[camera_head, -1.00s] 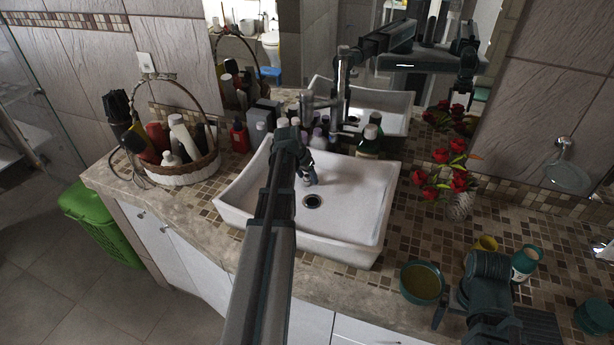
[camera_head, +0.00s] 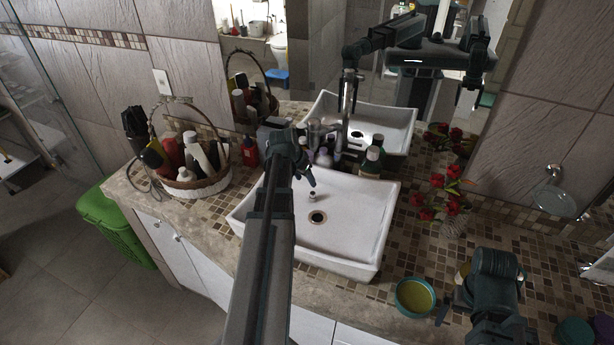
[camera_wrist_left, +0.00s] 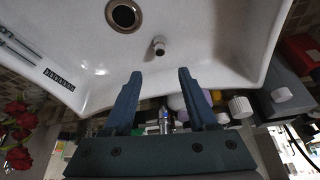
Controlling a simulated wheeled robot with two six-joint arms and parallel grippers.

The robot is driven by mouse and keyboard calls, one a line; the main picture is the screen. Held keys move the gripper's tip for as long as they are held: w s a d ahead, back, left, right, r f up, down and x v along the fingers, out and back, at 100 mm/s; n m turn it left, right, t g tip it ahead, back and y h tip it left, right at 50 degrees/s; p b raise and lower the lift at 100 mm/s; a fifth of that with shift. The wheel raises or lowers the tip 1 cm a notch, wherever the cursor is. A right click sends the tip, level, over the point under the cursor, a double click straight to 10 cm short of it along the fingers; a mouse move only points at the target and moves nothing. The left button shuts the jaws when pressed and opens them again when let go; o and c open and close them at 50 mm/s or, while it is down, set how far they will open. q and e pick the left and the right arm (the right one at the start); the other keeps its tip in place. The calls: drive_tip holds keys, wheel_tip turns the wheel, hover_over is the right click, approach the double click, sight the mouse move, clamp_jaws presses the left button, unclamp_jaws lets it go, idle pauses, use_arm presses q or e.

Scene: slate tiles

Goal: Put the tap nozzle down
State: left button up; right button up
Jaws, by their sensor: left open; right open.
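The tap nozzle (camera_head: 312,195) is a small grey metal piece in the white basin (camera_head: 352,222), just behind the drain hole. In the left wrist view the nozzle (camera_wrist_left: 159,45) rests on the basin floor beside the drain, beyond the fingertips and apart from them. My left gripper (camera_head: 309,178) is above the basin, behind the nozzle. Its two fingers (camera_wrist_left: 157,75) are spread with nothing held between them. My right gripper (camera_head: 442,312) is low at the right, by the counter's front; its arm hides most of it.
The tap (camera_head: 316,135) and several bottles (camera_head: 372,158) stand behind the basin. A basket of bottles (camera_head: 195,187) is at the left. Red flowers (camera_head: 445,195) and a teal bowl (camera_head: 414,298) are at the right. The basin's right half is clear.

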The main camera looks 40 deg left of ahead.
idle(0.3)
use_arm(q)
drive_tip(key=d+f+m+g+h, duration=0.1)
drive_tip(key=d+m+g, duration=0.1)
drive_tip(key=d, duration=2)
drive_tip(key=s+d+m+g+y, duration=0.1)
drive_tip(key=s+d, duration=0.5)
drive_tip(key=d, duration=0.5)
drive_tip(key=s+d+m+g, duration=0.1)
drive_tip(key=s+d+g, duration=0.1)
drive_tip(key=s+d, duration=0.4)
drive_tip(key=d, duration=0.5)
drive_tip(key=shift+s+d+f+m+y, duration=0.25)
drive_tip(key=shift+s+f+m+y, duration=0.05)
drive_tip(key=shift+f+m+y, duration=0.1)
